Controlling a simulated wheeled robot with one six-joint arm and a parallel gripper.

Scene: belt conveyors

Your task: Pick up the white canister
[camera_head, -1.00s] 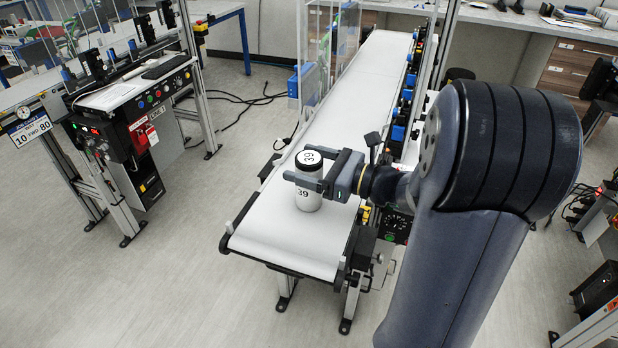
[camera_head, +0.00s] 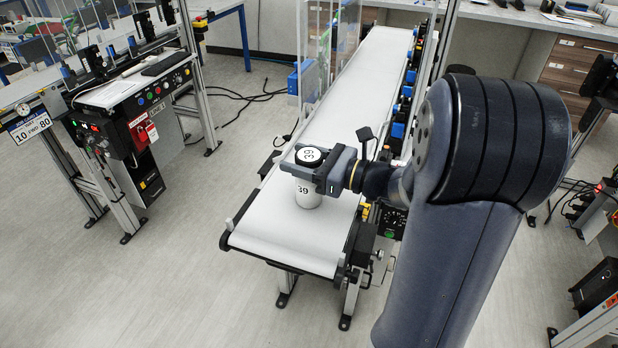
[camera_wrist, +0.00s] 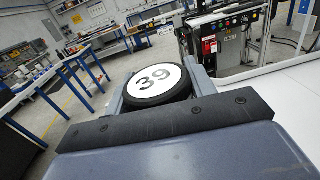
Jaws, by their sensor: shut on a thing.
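The white canister (camera_head: 308,194) stands upright near the front end of the white conveyor belt (camera_head: 272,236). It has a black lid with a white disc marked 39, and 39 shows on its side too. My gripper (camera_head: 306,162) is shut on the canister just below the lid, with one finger on each side. In the wrist view the canister's lid (camera_wrist: 157,84) sits between the two fingers of my gripper (camera_wrist: 160,92). The fingers hide part of its upper body. I cannot tell whether its base is touching the belt.
The belt runs away to the back and is clear. A control panel with a black lever (camera_head: 364,136) stands at its right edge. A clear guard (camera_head: 328,55) rises along its far left. A second station (camera_head: 130,110) stands at the left, with open floor between.

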